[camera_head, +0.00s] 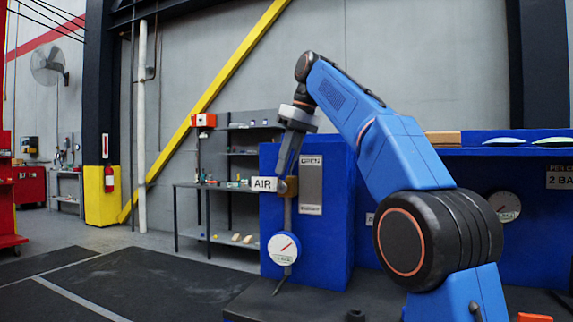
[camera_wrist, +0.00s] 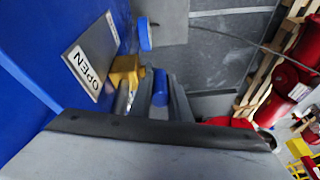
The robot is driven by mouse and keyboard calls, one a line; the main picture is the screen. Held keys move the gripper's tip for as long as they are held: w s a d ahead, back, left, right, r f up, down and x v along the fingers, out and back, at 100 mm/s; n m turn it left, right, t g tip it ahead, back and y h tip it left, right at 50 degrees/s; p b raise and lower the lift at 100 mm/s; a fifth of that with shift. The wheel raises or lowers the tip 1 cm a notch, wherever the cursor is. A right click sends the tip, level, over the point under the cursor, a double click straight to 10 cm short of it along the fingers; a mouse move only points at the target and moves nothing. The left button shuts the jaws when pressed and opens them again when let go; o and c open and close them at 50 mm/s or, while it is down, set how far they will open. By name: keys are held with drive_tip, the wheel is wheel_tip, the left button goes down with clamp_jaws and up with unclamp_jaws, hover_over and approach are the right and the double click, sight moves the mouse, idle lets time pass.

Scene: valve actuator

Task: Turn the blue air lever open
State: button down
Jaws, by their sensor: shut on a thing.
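The blue air lever (camera_wrist: 160,88) shows in the wrist view as a short blue bar between my grey fingers, beside the brass valve body (camera_wrist: 126,70). My gripper (camera_wrist: 161,95) is shut on the lever. In the head view my gripper (camera_head: 284,168) points down at the brass valve (camera_head: 291,187), next to the white AIR label (camera_head: 263,184). The lever is hidden or too small to make out there.
A round white gauge (camera_head: 284,249) hangs on the pipe below the valve. The blue cabinet (camera_head: 345,220) stands close behind my gripper. A shelf (camera_head: 245,153) with small parts stands at the back left. The floor (camera_head: 120,285) at left is clear.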

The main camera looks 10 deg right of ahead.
drive_tip(key=c, duration=1.7)
unclamp_jaws()
drive_tip(key=shift+f, duration=0.1)
drive_tip(key=shift+o, duration=0.2)
drive_tip(key=shift+s+d+r, duration=0.1)
drive_tip(key=shift+d+r, duration=0.1)
drive_tip(key=shift+r, duration=0.45)
drive_tip(key=s+d, duration=0.7)
drive_tip(key=d, duration=0.2)
drive_tip(key=shift+d, duration=0.35)
